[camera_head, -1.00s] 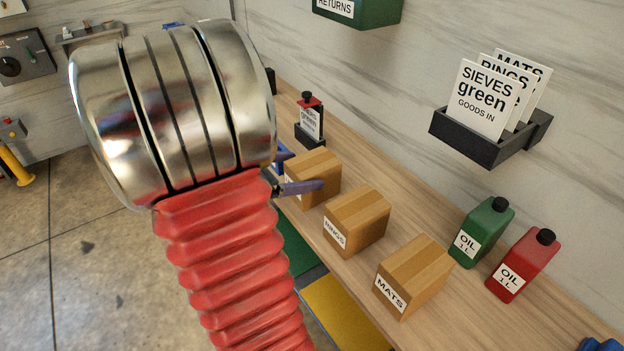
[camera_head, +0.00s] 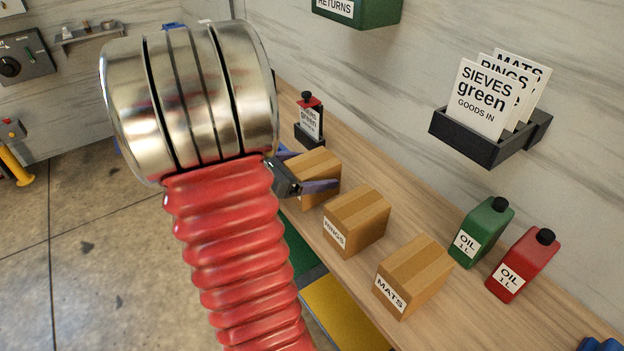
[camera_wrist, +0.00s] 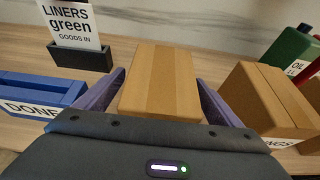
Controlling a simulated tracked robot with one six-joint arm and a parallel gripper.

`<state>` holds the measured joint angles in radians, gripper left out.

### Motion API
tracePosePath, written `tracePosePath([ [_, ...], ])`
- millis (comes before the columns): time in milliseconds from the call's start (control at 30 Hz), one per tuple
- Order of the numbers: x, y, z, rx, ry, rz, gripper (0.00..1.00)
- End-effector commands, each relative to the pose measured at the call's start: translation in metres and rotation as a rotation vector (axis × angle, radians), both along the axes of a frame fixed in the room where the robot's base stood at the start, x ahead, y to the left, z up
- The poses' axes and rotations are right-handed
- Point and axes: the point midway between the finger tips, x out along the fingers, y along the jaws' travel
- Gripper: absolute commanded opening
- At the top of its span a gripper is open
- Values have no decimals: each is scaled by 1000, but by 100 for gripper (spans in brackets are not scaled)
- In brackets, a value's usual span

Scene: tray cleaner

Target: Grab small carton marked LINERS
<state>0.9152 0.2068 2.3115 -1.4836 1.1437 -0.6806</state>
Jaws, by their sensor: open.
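A small brown carton (camera_wrist: 160,78) stands on the bench straight ahead of my gripper in the wrist view. In the head view the same carton (camera_head: 321,164) is the farthest of three cartons, partly behind my gripper. Its label is hidden in both views, so I cannot read whether it says LINERS. My gripper (camera_wrist: 162,88) is open, with one purple finger on each side of the carton's near part. The fingers look close to its sides; I cannot tell if they touch. In the head view my gripper (camera_head: 305,180) reaches in beside the carton.
A carton marked RINGS (camera_head: 357,221) stands close on the right, then one marked MATS (camera_head: 413,275). Green (camera_head: 482,230) and red (camera_head: 523,265) oil bottles stand beyond. A blue DONE tray (camera_wrist: 40,95) is close on the left. A LINERS card holder (camera_wrist: 82,58) stands behind it.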

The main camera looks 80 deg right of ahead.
Motion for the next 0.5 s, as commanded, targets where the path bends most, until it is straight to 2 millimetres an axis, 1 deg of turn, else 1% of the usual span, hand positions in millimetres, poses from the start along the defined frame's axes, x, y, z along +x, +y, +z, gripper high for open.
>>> tracePosePath([
  [67, 0, 0, 0, 0, 0, 0, 87],
  [500, 0, 0, 0, 0, 0, 1, 56],
])
